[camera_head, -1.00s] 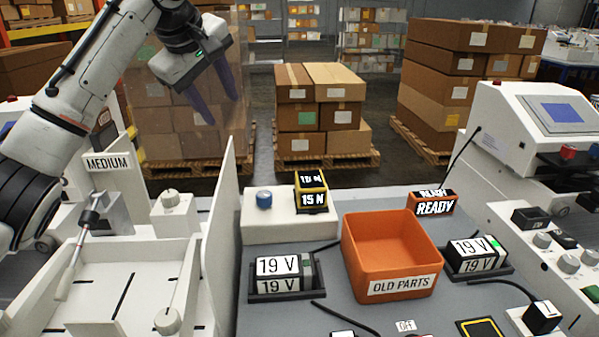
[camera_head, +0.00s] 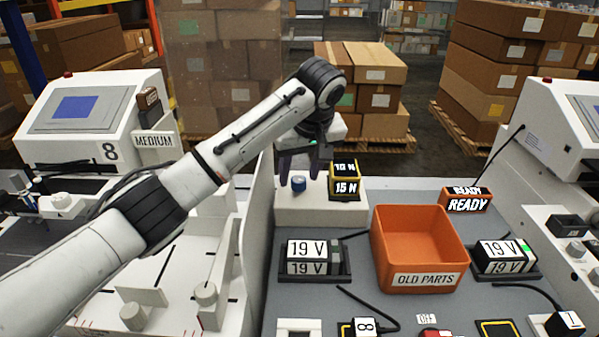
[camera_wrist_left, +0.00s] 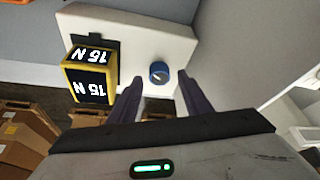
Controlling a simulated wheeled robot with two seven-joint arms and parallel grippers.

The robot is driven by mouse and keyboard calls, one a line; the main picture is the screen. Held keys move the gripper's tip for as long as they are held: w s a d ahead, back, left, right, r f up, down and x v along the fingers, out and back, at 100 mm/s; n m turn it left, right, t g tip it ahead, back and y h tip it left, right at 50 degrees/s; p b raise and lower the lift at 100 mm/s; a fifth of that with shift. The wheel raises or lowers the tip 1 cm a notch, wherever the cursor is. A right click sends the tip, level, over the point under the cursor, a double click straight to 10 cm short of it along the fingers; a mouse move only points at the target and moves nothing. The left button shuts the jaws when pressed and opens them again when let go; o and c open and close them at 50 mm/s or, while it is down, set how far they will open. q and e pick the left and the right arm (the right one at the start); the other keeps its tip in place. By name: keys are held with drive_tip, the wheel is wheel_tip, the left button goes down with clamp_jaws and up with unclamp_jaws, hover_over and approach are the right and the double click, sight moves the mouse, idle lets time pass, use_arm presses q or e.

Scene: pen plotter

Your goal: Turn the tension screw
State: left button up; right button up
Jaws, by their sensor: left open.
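The tension screw appears to be the round blue knob (camera_head: 298,184) on a white block (camera_head: 305,212); the wrist view shows the knob (camera_wrist_left: 159,72) with a light mark on its top. Beside it stands a yellow-edged black display (camera_head: 345,182), reading 15 N on its front face; the display (camera_wrist_left: 90,80) is left of the knob in the wrist view. My left gripper (camera_head: 299,180) is open above the knob, pointing down. In the wrist view the left gripper's fingertips (camera_wrist_left: 160,80) lie on either side of the knob, apparently without touching it. My right gripper is not in view.
An upright white panel (camera_head: 258,220) stands just left of the block. An orange OLD PARTS bin (camera_head: 418,279) and a 19 V unit (camera_head: 313,258) are in front. A READY sign (camera_head: 466,200) is at the right. Grey bench surface is free between them.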

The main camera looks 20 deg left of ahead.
use_arm(q)
drive_tip(key=shift+w+a+f, duration=0.1)
drive_tip(key=shift+f, duration=0.2)
drive_tip(key=c, duration=1.1)
drive_tip(key=shift+o, duration=0.2)
